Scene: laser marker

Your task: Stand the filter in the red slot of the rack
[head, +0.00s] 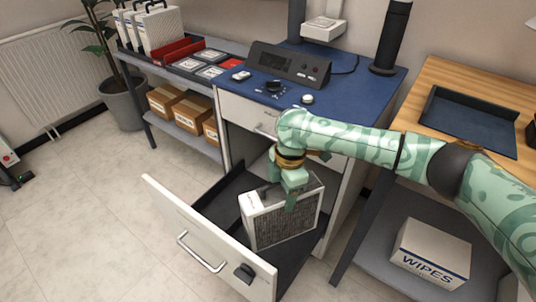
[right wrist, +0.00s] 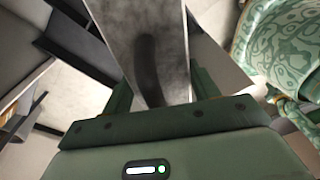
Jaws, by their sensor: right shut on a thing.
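The filter (head: 284,218), a box with a white frame and a grey mesh face, stands in the open drawer (head: 205,232). My right gripper (head: 290,192) reaches down from above and is shut on its top edge. In the right wrist view the filter's grey side (right wrist: 147,45) fills the space between the fingers. The rack (head: 135,40) stands on the shelf unit at the back left, with several white filters upright in it. Its red slot (head: 178,50) looks empty. My left gripper is not in view.
A blue worktop (head: 350,92) with a control box (head: 288,66) lies above the drawer. A wooden table (head: 450,85) with a dark tray stands right, a wipes box (head: 432,253) below it. Cardboard boxes (head: 185,112) sit under the rack.

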